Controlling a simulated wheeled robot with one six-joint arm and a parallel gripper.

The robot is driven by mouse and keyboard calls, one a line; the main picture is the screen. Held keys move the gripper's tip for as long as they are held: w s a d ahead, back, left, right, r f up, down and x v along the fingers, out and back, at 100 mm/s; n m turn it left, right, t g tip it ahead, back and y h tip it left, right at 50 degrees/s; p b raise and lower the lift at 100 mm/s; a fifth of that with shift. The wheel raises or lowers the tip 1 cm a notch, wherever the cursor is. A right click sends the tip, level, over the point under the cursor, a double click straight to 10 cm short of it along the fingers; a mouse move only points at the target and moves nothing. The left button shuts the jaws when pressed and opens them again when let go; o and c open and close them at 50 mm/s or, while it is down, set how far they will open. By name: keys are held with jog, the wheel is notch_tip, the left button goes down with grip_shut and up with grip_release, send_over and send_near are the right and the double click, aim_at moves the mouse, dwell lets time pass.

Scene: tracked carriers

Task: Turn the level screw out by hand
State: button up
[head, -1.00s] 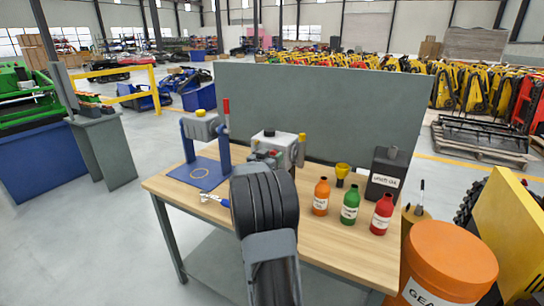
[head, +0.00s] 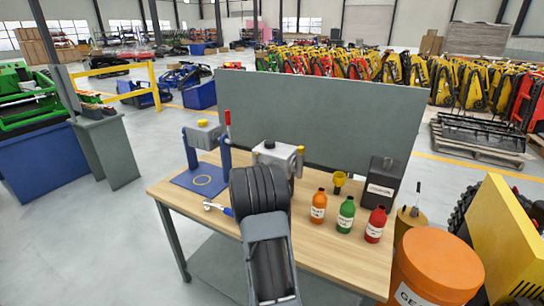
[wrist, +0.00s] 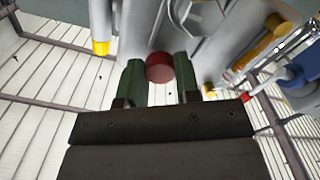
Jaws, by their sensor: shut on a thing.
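A red round screw head (wrist: 160,67), which I take for the level screw, sits against a grey housing (wrist: 140,22) in the wrist view. My gripper (wrist: 159,80) has its two green fingers on either side of the red head and is shut on it. The head is still at the housing; how far it is turned out I cannot tell. In the head view the grey housing (head: 277,157) with a yellow cap (head: 300,149) stands on the bench behind my arm. My arm hides the gripper and the screw there.
The wooden bench (head: 335,255) holds orange (head: 319,205), green (head: 346,215) and red (head: 376,225) bottles, a yellow funnel (head: 339,182) and a dark can (head: 385,181) at the right. A blue stand (head: 205,182) and a small tool (head: 213,207) lie left.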

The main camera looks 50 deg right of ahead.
jog(key=shift+r+n+p, duration=0.3)
jog(key=shift+n+p, duration=0.8)
jog(key=shift+n, duration=0.1)
jog(key=shift+f+n, duration=0.3)
jog(key=shift+n, duration=0.4)
jog(key=shift+p, duration=0.35)
jog(key=r+n+p, duration=0.1)
jog(key=n+p, duration=0.1)
jog(key=p, duration=0.1)
jog(key=shift+n+p, duration=0.9)
jog(key=shift+p, duration=0.05)
jog(key=n+p, duration=0.2)
jog(key=n, duration=0.1)
jog(key=shift+f, duration=0.2)
jog(key=n, duration=0.1)
jog(key=n+p, duration=0.1)
jog(key=shift+f+n, duration=0.25)
jog(key=shift+n, duration=0.15)
jog(key=o, duration=0.9)
jog(key=shift+c, duration=0.2)
jog(key=shift+a+f, duration=0.1)
